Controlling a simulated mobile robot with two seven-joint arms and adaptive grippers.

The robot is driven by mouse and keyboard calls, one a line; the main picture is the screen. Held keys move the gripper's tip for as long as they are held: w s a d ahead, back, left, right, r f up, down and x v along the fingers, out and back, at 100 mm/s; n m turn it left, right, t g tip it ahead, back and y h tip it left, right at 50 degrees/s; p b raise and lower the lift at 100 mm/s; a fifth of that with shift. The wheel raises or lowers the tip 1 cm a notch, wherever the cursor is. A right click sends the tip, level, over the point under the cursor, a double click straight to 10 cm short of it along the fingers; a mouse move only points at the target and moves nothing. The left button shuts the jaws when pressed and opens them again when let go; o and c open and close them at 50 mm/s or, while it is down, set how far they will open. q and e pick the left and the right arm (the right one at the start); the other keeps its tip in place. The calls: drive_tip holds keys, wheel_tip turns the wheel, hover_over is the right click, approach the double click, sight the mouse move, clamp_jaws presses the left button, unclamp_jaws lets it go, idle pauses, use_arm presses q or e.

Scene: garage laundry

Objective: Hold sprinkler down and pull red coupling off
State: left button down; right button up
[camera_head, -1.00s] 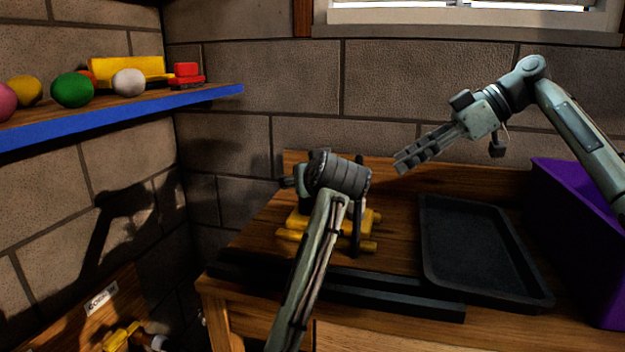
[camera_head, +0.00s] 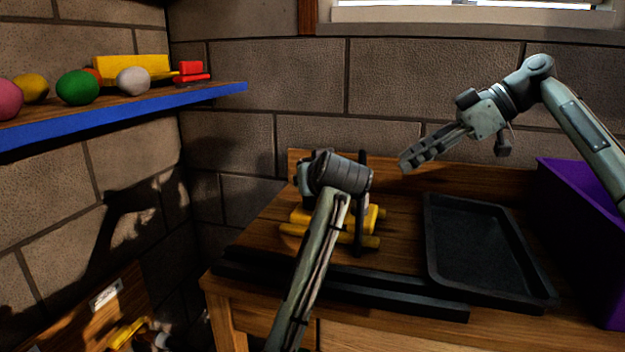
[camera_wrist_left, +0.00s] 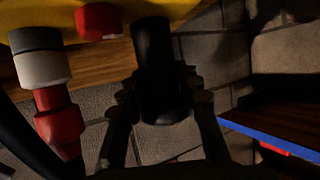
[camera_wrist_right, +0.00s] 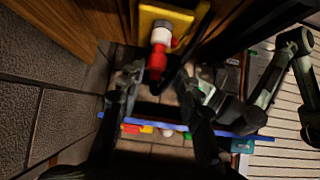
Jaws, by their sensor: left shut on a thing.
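The sprinkler's yellow base (camera_head: 300,216) stands on the wooden bench, partly hidden behind my left arm in the head view. In the left wrist view the yellow base (camera_wrist_left: 180,12) is at the top, with a black upright cylinder (camera_wrist_left: 153,60) between the fingers of my left gripper (camera_wrist_left: 160,88), which is shut on it. The red coupling (camera_wrist_left: 58,122) hangs from a white collar (camera_wrist_left: 42,68) at the left. In the right wrist view the red coupling (camera_wrist_right: 158,58) lies between the spread fingers of my right gripper (camera_wrist_right: 159,82). The right gripper (camera_head: 407,162) is open, apart from the sprinkler.
A black tray (camera_head: 490,292) lies to the right, beside a purple bin (camera_head: 575,230). Black bars (camera_head: 400,303) run along the bench front. A blue-edged shelf (camera_head: 120,112) at the left holds colored balls and toys. A brick wall stands behind.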

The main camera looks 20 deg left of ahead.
drive_tip(key=o, duration=0.3)
drive_tip(key=shift+o, duration=0.2)
drive_tip(key=s+a+f+m+t+y, duration=0.1)
drive_tip(key=s+f+m+t+y, duration=0.15)
drive_tip(key=s+m+t, duration=0.55)
drive_tip(key=shift+n+t+h, duration=0.35)
drive_tip(key=shift+n+t, duration=0.05)
drive_tip(key=shift+t, duration=0.2)
drive_tip(key=shift+w+d+x, duration=0.15)
drive_tip(key=shift+w+x, duration=0.05)
drive_tip(key=shift+x, duration=1.85)
drive_tip(key=shift+w+d+x, duration=0.15)
drive_tip(key=shift+w+x, duration=0.05)
drive_tip(key=shift+x, duration=1.8)
drive_tip(key=shift+w+d+x, duration=0.1)
drive_tip(key=shift+w+x, duration=0.1)
drive_tip(key=shift+x, duration=1.85)
drive_tip(key=shift+r, duration=0.1)
clamp_jaws()
